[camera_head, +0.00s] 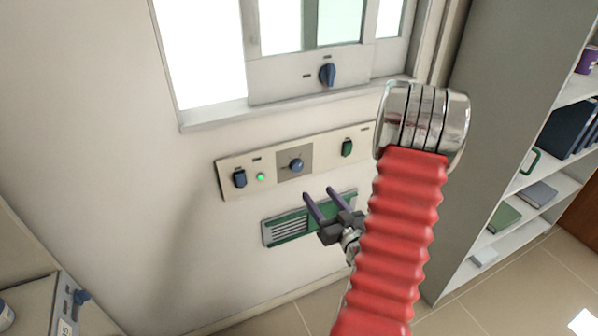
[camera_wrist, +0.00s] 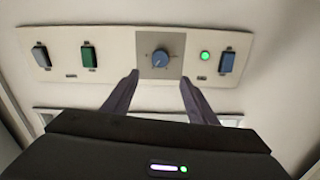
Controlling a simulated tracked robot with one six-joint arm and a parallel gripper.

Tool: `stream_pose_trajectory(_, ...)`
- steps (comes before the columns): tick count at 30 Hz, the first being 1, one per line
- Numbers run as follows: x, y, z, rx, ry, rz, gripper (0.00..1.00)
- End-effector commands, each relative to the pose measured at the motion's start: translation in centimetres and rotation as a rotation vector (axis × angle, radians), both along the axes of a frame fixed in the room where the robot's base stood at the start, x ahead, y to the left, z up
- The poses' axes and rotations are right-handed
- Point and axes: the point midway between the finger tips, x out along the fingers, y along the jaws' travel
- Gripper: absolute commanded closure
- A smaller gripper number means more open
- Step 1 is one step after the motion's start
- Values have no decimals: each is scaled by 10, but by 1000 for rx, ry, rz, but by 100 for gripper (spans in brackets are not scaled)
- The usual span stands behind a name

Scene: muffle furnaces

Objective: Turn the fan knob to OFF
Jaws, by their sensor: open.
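A round blue knob (camera_head: 296,165) sits on a grey plate in the middle of a cream wall panel (camera_head: 222,172). In the wrist view, which is turned over, the blue knob (camera_wrist: 160,57) lies just beyond and between the fingertips. Its labels are too small to read. Another dark blue knob (camera_head: 327,74) with a long grip is on the plate below the window; I cannot tell by label which one is the fan knob. My gripper (camera_head: 318,193) is open and empty, its fingers pointing at the panel, below and apart from the round knob. The wrist view shows its two fingers (camera_wrist: 160,80) spread.
The panel also carries a blue switch (camera_head: 239,178), a lit green lamp (camera_head: 261,177) and a green switch (camera_head: 347,148). A green-framed vent (camera_head: 290,228) is below. A shelf unit (camera_head: 540,190) stands at right. A grey box with a blue knob (camera_head: 80,297) is lower left.

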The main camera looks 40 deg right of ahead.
Motion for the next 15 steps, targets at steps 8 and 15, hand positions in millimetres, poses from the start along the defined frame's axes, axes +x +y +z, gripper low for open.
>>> stream_pose_trajectory(8, 14, -3, 0, -1, 2, 3, 48)
stream_pose_trajectory(15, 46, -12, 0, -3, 1, 4, 48)
